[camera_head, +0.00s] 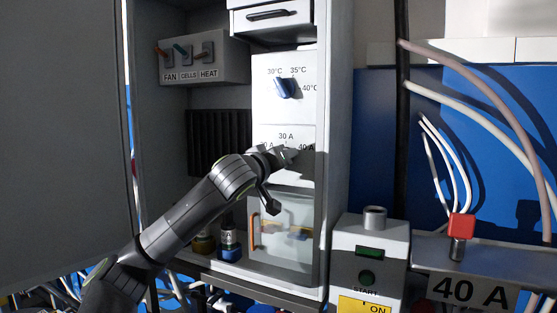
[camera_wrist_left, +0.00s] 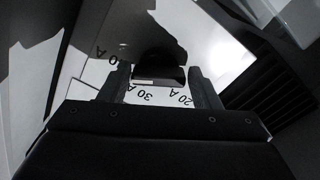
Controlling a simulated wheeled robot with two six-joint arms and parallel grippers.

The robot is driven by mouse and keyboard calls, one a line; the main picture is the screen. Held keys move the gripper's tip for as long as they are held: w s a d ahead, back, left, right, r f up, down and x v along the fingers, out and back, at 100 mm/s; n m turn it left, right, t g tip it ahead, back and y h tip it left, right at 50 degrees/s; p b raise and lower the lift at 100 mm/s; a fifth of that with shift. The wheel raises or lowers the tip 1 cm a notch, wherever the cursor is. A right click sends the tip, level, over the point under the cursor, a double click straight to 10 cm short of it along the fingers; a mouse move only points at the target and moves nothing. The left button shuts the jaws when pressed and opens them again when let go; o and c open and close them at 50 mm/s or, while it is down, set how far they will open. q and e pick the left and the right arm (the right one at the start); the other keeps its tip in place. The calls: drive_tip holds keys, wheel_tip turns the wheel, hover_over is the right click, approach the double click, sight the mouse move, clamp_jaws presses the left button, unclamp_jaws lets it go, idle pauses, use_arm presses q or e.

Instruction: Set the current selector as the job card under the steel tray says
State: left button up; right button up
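The current selector's dial plate shows in the head view, with a 30 A mark (camera_head: 286,136) at the top, a 40 A mark (camera_head: 306,147) at the right and a partly hidden mark at the left. My left gripper (camera_head: 284,156) is in front of the dial and hides its knob there. In the left wrist view, the dark knob (camera_wrist_left: 159,66) sits between the two fingers of my left gripper (camera_wrist_left: 160,84). I cannot tell whether they press on it, nor its exact setting. The job card (camera_head: 470,290) reads 40 A, below the steel tray (camera_head: 425,246). My right gripper is not in view.
A blue temperature knob (camera_head: 284,88) is above the current dial. A switch box (camera_head: 204,60) reads FAN, CELLS, HEAT. A clear-fronted compartment (camera_head: 284,245) lies below my left gripper. A START box (camera_head: 368,260) stands right of the cabinet. A grey door (camera_head: 65,130) fills the left.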

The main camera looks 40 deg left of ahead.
use_arm(q)
drive_tip(key=shift+o, duration=1.4)
drive_tip(key=shift+r, duration=0.1)
drive_tip(key=b+v, duration=1.5)
drive_tip(key=v, duration=0.2)
drive_tip(key=shift+s, duration=0.2)
